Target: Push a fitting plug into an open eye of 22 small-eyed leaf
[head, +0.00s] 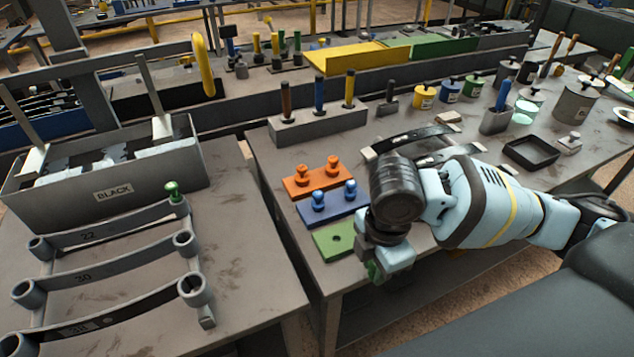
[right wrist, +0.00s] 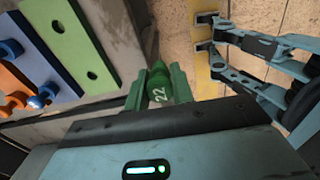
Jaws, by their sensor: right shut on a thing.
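The 22 leaf (head: 105,228) is the upper of several dark leaves on the left bench. Its left eye (head: 40,247) looks open and empty. A green plug (head: 174,191) stands in its right eye. My right gripper (head: 378,268) is shut on another green plug (right wrist: 158,86), marked 22 in the right wrist view. It is beside the green board's near right corner, over the bench edge, well right of the leaf. In the head view the held plug is mostly hidden by the gripper. My left gripper does not show in the head view.
The green board (head: 322,244) has empty holes. The blue board (head: 334,206) and orange board (head: 317,179) each hold two plugs. A gap separates the benches. A grey bin marked BLACK (head: 60,190) stands behind the leaves. The 30 leaf (head: 110,270) lies in front of the 22 leaf.

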